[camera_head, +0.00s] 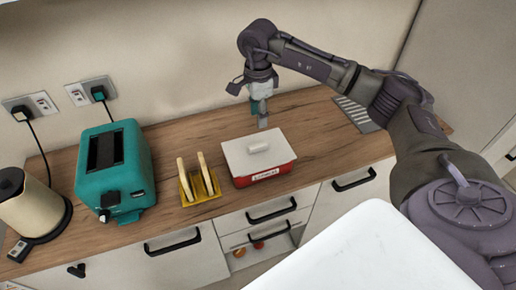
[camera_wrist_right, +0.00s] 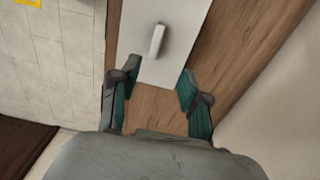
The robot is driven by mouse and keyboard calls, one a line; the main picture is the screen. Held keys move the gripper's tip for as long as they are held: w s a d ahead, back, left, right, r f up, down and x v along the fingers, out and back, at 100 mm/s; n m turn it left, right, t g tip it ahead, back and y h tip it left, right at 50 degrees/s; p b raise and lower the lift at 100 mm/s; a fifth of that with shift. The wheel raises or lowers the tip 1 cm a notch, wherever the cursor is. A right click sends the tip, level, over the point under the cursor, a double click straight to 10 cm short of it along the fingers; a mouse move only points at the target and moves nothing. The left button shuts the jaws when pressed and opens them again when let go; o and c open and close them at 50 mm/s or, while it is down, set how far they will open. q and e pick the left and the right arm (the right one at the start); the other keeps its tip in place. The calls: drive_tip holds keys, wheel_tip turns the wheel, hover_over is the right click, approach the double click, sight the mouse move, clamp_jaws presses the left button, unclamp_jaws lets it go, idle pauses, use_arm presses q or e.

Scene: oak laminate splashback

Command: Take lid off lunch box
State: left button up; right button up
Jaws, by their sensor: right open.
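The lunch box (camera_head: 262,174) is a red box on the wooden counter in the head view. Its white lid (camera_head: 240,151) lies on top and has a small raised white handle (camera_head: 258,146). In the right wrist view the lid (camera_wrist_right: 181,55) and its handle (camera_wrist_right: 157,40) show beyond the fingertips. My right gripper (camera_head: 262,122) points down, above and just behind the box, apart from the lid. It is open and empty, with its two fingers (camera_wrist_right: 157,86) spread in the right wrist view. My left gripper is not in view.
A teal toaster (camera_head: 113,168), a yellow rack (camera_head: 199,196) holding bread slices and a kettle (camera_head: 32,203) stand left of the box. A grey slatted thing (camera_head: 356,114) lies at the back right. Drawers with black handles (camera_head: 271,215) are below the counter (camera_head: 318,139).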

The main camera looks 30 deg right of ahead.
drive_tip(key=p, duration=0.2)
hover_over(258, 145)
drive_tip(key=f, duration=0.6)
drive_tip(key=shift+w+d, duration=0.25)
drive_tip(key=shift+w, duration=0.05)
drive_tip(key=shift+s+f, duration=0.1)
drive_tip(key=shift+f, duration=0.25)
drive_tip(key=f, duration=0.1)
drive_tip(key=f+p, duration=0.2)
drive_tip(key=shift+s+a+f, duration=0.25)
drive_tip(key=shift+f, duration=0.6)
clamp_jaws()
